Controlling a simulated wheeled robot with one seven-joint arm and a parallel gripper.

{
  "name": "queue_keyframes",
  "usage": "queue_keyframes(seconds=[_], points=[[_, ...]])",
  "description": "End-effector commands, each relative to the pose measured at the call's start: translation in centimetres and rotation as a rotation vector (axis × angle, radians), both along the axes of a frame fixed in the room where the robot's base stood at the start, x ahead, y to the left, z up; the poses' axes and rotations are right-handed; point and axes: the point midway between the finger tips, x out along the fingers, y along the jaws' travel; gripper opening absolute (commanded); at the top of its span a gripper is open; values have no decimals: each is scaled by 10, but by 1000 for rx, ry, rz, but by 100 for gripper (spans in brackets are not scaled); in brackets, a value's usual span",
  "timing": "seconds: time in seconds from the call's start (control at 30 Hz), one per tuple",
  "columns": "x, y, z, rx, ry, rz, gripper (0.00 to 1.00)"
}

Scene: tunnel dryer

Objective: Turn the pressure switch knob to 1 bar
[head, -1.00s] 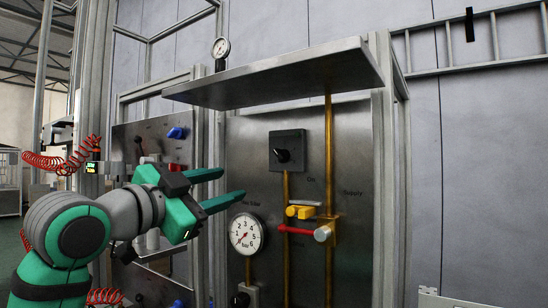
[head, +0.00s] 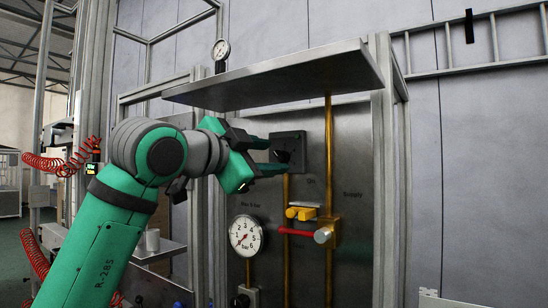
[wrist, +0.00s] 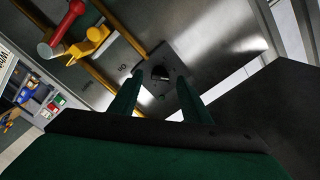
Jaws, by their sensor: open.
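A black knob (head: 284,156) sits on a square dark switch plate (head: 290,139) on the metal panel. In the wrist view the knob (wrist: 160,73) shows between and just beyond my fingertips. My gripper (head: 276,157) is open, its green fingers pointing at the switch from the left. In the wrist view the two fingers of my gripper (wrist: 160,80) stand apart with the knob centred in the gap. I cannot tell whether they reach around it. A round white pressure gauge (head: 246,235) is lower left on the panel; its exact reading is too small to tell.
A metal shelf (head: 280,78) juts out above the switch. Brass pipes (head: 328,130) run down the panel, with a yellow valve handle (head: 301,213) and a red handle (head: 296,231) below the switch. Another black knob (head: 242,299) is below the gauge.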

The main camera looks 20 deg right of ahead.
Motion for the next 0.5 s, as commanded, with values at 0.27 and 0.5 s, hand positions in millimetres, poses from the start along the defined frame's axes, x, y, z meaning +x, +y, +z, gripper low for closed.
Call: queue_keyframes(seconds=[0.27, 0.5], points=[[14, -18, 1, 1, -2, 1, 43], [15, -20, 0, 0, -1, 1, 43]])
